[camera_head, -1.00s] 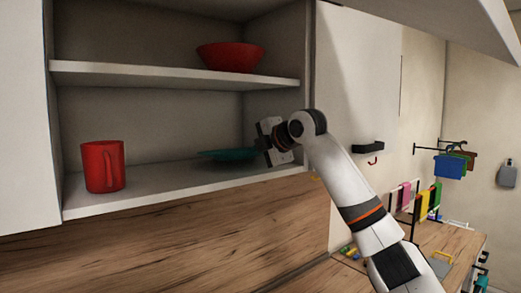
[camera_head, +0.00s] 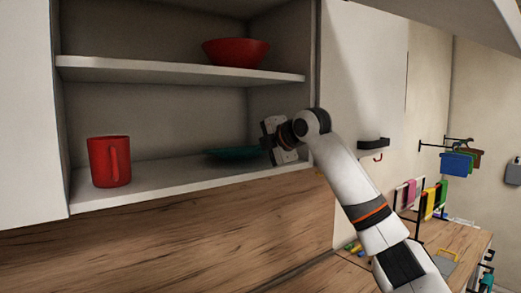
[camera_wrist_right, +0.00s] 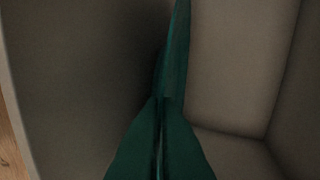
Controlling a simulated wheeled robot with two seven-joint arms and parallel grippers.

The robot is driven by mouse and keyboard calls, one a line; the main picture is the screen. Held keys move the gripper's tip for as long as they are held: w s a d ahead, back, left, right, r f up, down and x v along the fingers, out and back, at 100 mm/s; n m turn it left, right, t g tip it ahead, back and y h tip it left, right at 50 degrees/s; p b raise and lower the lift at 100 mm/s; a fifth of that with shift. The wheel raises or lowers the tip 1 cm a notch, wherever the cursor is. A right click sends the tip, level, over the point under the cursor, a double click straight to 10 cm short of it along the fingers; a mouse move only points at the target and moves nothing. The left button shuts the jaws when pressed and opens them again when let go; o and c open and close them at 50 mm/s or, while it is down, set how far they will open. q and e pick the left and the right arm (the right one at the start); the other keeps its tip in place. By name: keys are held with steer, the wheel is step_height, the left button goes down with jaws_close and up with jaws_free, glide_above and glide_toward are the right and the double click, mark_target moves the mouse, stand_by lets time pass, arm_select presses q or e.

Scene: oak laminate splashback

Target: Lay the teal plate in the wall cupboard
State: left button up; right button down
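The teal plate (camera_head: 230,154) is at the lower shelf (camera_head: 150,188) of the open wall cupboard, towards its right side. It looks about level; I cannot tell whether its underside touches the shelf. My right gripper (camera_head: 266,147) reaches in from the right and is at the plate's right rim, seemingly shut on it. The fingertips are hard to make out. In the right wrist view the teal plate (camera_wrist_right: 172,75) runs edge-on up the middle, very close to the camera. My left gripper is not in view.
A red mug (camera_head: 109,162) stands on the lower shelf at the left. A red bowl (camera_head: 236,52) sits on the upper shelf (camera_head: 170,71). The cupboard's right side wall is close to my gripper. The lower shelf is clear between mug and plate.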

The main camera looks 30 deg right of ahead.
steer(key=shift+f, duration=0.2)
steer(key=c, duration=1.6)
jaws_free()
steer(key=shift+s+r+b, duration=0.1)
steer(key=shift+s+b, duration=0.2)
steer(key=shift+b, duration=0.05)
steer(key=b+v, duration=0.4)
steer(key=v, duration=0.7)
steer(key=shift+s+r, duration=0.1)
steer(key=shift+s, duration=0.1)
